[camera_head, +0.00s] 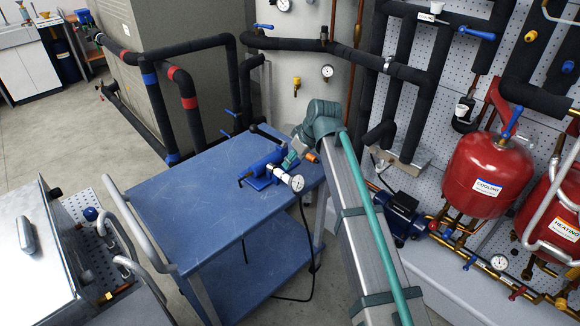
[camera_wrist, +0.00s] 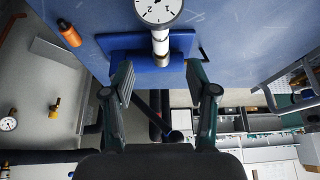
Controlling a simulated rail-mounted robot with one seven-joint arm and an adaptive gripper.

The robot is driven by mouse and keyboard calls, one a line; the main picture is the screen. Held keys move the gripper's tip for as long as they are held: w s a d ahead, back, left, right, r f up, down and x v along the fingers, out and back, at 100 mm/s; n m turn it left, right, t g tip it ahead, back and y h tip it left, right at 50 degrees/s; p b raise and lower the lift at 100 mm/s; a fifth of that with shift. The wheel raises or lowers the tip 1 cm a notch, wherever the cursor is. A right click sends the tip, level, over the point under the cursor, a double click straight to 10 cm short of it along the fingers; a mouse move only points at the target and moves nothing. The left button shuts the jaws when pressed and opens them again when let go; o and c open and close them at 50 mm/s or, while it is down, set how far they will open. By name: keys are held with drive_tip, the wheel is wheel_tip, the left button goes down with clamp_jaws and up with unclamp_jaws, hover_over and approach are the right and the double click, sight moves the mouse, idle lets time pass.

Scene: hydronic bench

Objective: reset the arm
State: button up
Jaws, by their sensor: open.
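My gripper (camera_head: 292,158) is at the back right of the blue cart top, close beside the blue hand pump (camera_head: 262,168). In the wrist view my gripper (camera_wrist: 160,80) has its two fingers wide apart. The pump's blue base (camera_wrist: 150,58) and white-faced gauge (camera_wrist: 158,10) lie just beyond the fingertips. I see nothing clamped between the fingers. A dark bar (camera_wrist: 158,122) shows in the gap behind the fingertips; its distance is unclear. The gauge also shows in the head view (camera_head: 297,183). My arm reaches in from the lower right and hides part of the cart's right side.
The blue cart (camera_head: 190,215) has free room on its left half. An orange item (camera_head: 312,157) lies at its right edge. Black pipes (camera_head: 330,47) run behind it. A red tank (camera_head: 488,172) stands right. A metal box (camera_head: 35,245) is at lower left.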

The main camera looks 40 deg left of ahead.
drive_tip(key=shift+v, duration=1.05)
drive_tip(key=d+f+m+h, duration=0.3)
drive_tip(key=d+f+m, duration=0.4)
drive_tip(key=d+f, duration=1.3)
drive_tip(key=s+d+f+m+g+h, duration=0.1)
drive_tip(key=s+d+f+m, duration=0.15)
drive_tip(key=d+f, duration=0.65)
drive_tip(key=s+d+f+m+g+h, duration=0.15)
drive_tip(key=s+d+f, duration=0.25)
drive_tip(key=d+f, duration=0.5)
drive_tip(key=s+d+f+m+g, duration=0.1)
drive_tip(key=s+d+f, duration=0.3)
drive_tip(key=s+d, duration=0.4)
drive_tip(key=s+d+f+m+g, duration=0.2)
drive_tip(key=s+d+f, duration=0.3)
drive_tip(key=s+d, duration=0.3)
drive_tip(key=s+d+f+m+g, duration=0.2)
drive_tip(key=s+d+f, duration=0.3)
drive_tip(key=s+d, duration=0.3)
drive_tip(key=s, duration=0.4)
drive_tip(key=shift+s+m, duration=0.3)
drive_tip(key=shift+s, duration=0.1)
